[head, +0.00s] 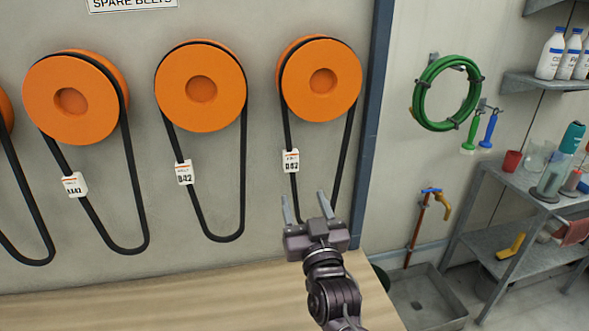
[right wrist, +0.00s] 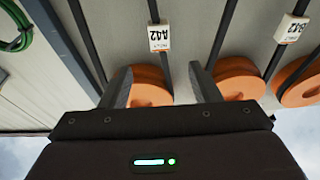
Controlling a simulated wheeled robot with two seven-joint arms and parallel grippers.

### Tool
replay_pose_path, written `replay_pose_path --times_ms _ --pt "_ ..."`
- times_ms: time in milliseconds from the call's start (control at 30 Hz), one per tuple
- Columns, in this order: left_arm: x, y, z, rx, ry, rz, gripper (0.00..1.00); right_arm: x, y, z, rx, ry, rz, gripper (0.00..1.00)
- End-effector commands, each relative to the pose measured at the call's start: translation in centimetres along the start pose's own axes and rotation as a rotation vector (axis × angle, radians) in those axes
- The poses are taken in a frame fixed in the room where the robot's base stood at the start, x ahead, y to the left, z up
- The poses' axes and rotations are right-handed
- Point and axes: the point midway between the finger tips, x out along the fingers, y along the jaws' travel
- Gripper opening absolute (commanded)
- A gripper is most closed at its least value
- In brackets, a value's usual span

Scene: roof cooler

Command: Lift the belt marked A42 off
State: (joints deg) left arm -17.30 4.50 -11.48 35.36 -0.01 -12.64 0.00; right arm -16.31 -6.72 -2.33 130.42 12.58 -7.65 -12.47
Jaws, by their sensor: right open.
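The belt marked A42 (head: 349,140) is a black loop hanging from the rightmost orange pulley (head: 322,80). Its white tag (head: 291,161) is blurred in the head view; the right wrist view, inverted, shows the A42 tag (right wrist: 159,38) clearly. My right gripper (head: 305,205) is open and empty in front of the belt's lower end, hiding the bottom of the loop. In the right wrist view its fingers (right wrist: 160,72) appear either side of the tagged strand; the other strand passes outside them. I cannot tell the depth gap. My left gripper is not in view.
The B42 belt (head: 242,165) hangs from the pulley to the left, with another tagged belt (head: 133,180) beyond. A wooden surface (head: 180,305) lies below. Right of a blue post (head: 374,110) are a green hose (head: 421,98), a metal shelf (head: 510,195) and a floor basin (head: 425,297).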

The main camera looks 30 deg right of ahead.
Motion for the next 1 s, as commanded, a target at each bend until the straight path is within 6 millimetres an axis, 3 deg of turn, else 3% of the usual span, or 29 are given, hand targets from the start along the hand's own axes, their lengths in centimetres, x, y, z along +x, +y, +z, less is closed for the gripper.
replay_pose_path --times_ms 400,600,800,1000 --pt "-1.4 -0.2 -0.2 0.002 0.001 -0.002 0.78 8.6 0.0 -0.4 -0.002 0.002 -0.001 0.56" --pt "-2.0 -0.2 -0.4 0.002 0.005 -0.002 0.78 11.8 0.1 -0.3 -0.001 0.002 0.001 0.56" --pt "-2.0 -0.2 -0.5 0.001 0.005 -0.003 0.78 13.5 0.0 -0.1 0.0 0.001 0.001 0.56" --pt "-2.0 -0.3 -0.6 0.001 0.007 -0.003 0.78 13.8 0.0 0.0 0.0 0.0 0.001 0.56"
